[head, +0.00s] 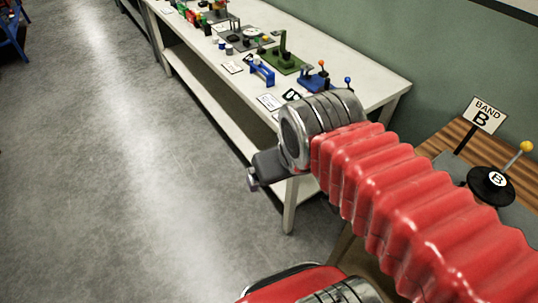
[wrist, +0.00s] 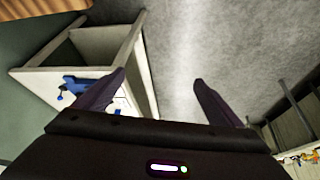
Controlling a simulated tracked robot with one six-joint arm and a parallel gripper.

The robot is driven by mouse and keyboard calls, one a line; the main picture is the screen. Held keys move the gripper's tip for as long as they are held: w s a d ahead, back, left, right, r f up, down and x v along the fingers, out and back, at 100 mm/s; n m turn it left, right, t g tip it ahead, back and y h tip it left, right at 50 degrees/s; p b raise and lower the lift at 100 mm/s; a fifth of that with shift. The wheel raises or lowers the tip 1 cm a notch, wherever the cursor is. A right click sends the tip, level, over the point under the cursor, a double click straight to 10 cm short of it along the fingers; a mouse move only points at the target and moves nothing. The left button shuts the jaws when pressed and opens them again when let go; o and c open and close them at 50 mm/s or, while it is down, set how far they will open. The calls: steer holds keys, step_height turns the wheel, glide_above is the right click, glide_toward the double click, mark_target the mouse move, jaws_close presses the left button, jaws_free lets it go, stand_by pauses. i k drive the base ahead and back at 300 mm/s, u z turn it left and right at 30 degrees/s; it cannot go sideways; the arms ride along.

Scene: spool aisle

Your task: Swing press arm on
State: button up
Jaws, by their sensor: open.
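My gripper (wrist: 160,80) is open and empty in the wrist view, its two dark fingers apart over bare floor. In the head view its dark end (head: 252,178) hangs in front of the long white table's near corner, away from the devices. A blue device (head: 318,80) with an orange-knobbed lever stands near that table's end, partly behind my wrist. A blue-knobbed lever stands beside it. A green device (head: 282,57) with an upright post stands farther along. I cannot tell which of these is the press arm. A blue device (wrist: 75,85) also shows in the wrist view.
The long white table (head: 385,85) runs along the green wall with several small devices and cards. At right, a wooden table (head: 433,143) holds a "BAND B" sign (head: 483,115) and a black "B" disc (head: 490,186) with a yellow-knobbed lever (head: 524,147). The grey floor (head: 110,170) at left is clear.

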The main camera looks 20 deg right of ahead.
mark_target(526, 146)
steer(key=k, duration=0.5)
steer(key=z, duration=3.5)
